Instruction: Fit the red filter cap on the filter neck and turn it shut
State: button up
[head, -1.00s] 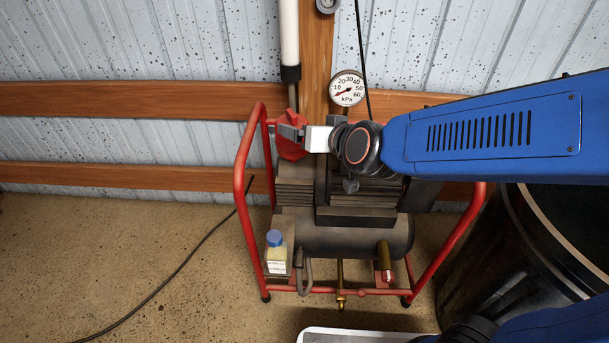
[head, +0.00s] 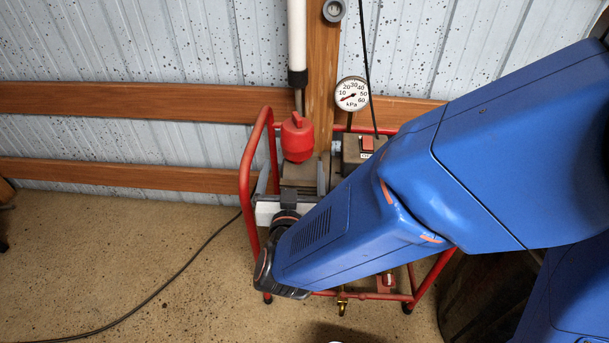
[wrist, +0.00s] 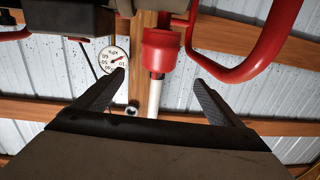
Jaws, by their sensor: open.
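The red filter cap (head: 297,140) stands upright above the left part of the compressor, its raised grip on top. It also shows in the wrist view (wrist: 160,50), upside down and centred between the fingers. The filter neck is not distinguishable; the cap appears to hide it, and I cannot tell whether the cap is turned shut. My gripper (head: 291,178) is open and empty, on the near side of the cap and lower than it. Both fingers (wrist: 156,72) point towards the cap, apart from it.
The red tube frame (head: 243,185) surrounds the compressor, close to my gripper's left. A pressure gauge (head: 352,94) and a switch box (head: 358,150) stand right of the cap. A white pipe (head: 297,35) hangs above it.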

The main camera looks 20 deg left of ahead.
send_near(297, 115)
jog(key=w+a+f, duration=0.1)
jog(key=w, duration=0.2)
jog(key=w+a+f, duration=0.1)
jog(key=w+f, duration=0.1)
jog(key=w, duration=0.1)
jog(key=w+f, duration=0.2)
jog(key=w, duration=0.1)
jog(key=shift+w+a+f, duration=0.1)
jog(key=shift+w+a, duration=0.15)
jog(key=shift+a, duration=0.15)
jog(key=c, duration=1.6)
jog(key=o, duration=1.9)
jog(key=shift+h, duration=0.5)
jog(key=shift+c, duration=0.2)
jog(key=shift+r, duration=3.05)
